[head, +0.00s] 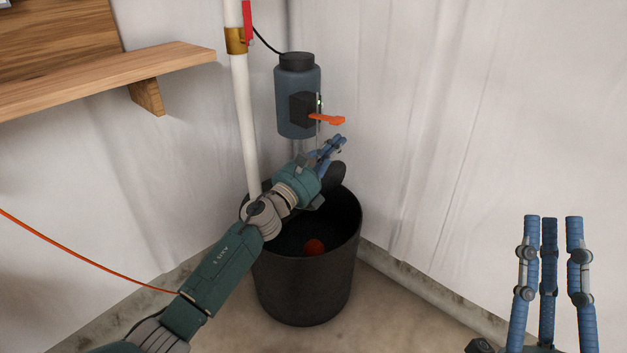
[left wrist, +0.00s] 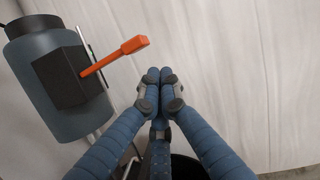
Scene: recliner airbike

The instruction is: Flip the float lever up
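The orange float lever (head: 326,119) sticks out to the right from a black box on the blue-grey pump (head: 297,100) in the corner. In the left wrist view the lever (left wrist: 115,57) points up and to the right from the black box. My left gripper (head: 338,142) is just below the lever and apart from it. In the left wrist view its blue fingertips (left wrist: 160,76) are together, with nothing seen between them. My right gripper (head: 548,222) is at the lower right, fingers pointing up, spread apart and empty.
A white pipe (head: 244,120) with a brass fitting runs down to the bucket's left. A wooden shelf (head: 110,78) is at the upper left. White walls close the corner.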

